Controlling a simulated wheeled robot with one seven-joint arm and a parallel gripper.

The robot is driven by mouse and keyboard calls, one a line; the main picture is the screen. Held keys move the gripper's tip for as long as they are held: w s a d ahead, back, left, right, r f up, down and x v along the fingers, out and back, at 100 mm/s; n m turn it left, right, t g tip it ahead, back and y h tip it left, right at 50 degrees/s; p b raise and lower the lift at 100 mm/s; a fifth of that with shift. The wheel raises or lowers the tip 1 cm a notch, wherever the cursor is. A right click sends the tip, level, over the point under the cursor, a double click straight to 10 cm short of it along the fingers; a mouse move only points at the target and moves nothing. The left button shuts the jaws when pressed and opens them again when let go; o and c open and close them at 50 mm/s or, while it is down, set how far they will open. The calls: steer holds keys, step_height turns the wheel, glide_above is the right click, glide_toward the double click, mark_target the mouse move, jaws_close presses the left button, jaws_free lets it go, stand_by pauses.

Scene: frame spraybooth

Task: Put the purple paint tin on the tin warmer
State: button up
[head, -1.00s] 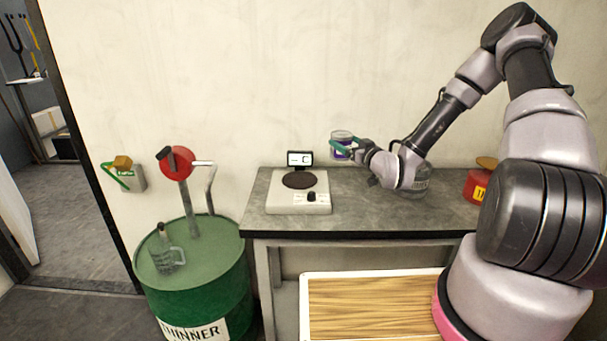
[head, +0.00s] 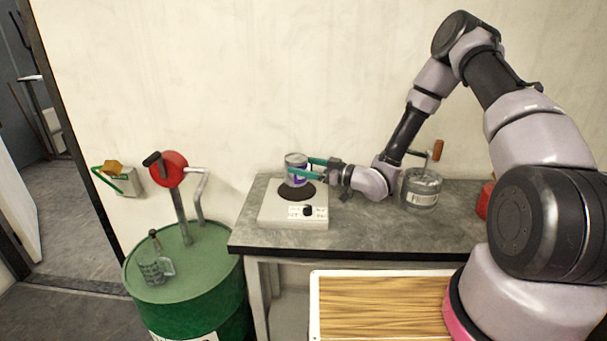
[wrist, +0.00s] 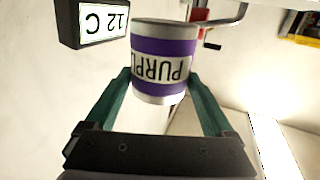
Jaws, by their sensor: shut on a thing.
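The purple paint tin (head: 296,168) is a small silver can with a purple band, held upright between the teal fingers of my gripper (head: 314,170). In the wrist view the tin (wrist: 163,60) shows its label, reading upside down there, and my gripper (wrist: 163,95) has a finger on each side of it. The tin warmer (head: 278,212) is a pale box with a dark round plate (head: 298,192) and a black knob. The tin appears just above the plate; I cannot tell whether it touches.
The warmer stands at the left end of the grey bench (head: 370,228). A green drum (head: 185,265) with a pump and glass jug (head: 153,262) stands left.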

steer(key=shift+f, duration=1.25)
steer(key=shift+f, duration=0.1)
steer(key=o, duration=1.6)
steer(key=shift+f, duration=0.1)
steer(key=shift+c, duration=0.2)
